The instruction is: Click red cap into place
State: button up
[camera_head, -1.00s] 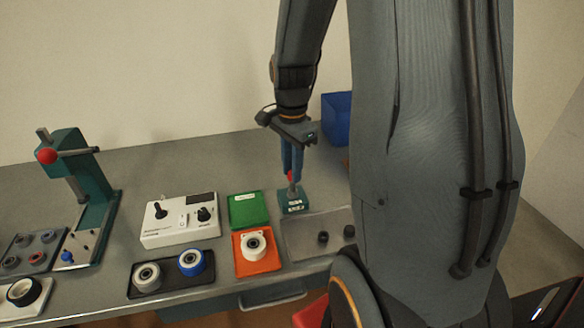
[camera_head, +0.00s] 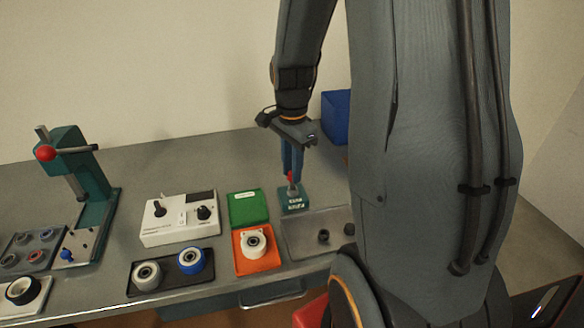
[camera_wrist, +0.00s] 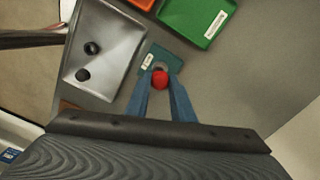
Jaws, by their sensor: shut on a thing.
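The red cap (camera_wrist: 160,80) is between the blue fingertips of my gripper (camera_wrist: 160,90) in the wrist view. In the head view the red cap (camera_head: 290,176) sits at the top of a small grey post on a teal block (camera_head: 294,204) with a white label. My gripper (camera_head: 291,172) points straight down over this block and is shut on the cap. The teal block (camera_wrist: 152,58) also shows in the wrist view, just beyond the fingertips. Whether the cap is fully seated on the post cannot be told, as the fingers partly cover it.
A grey tray (camera_head: 300,244) with two dark round parts lies just in front of the block. Green (camera_head: 247,208) and orange (camera_head: 262,266) trays are to its left, then a white control box (camera_head: 180,236). A blue bin (camera_head: 336,118) stands behind. A teal press (camera_head: 92,200) is far left.

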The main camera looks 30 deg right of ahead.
jog(key=shift+f, duration=0.2)
jog(key=o, duration=1.1)
jog(key=shift+r+b, duration=0.9)
jog(key=shift+r, duration=3.05)
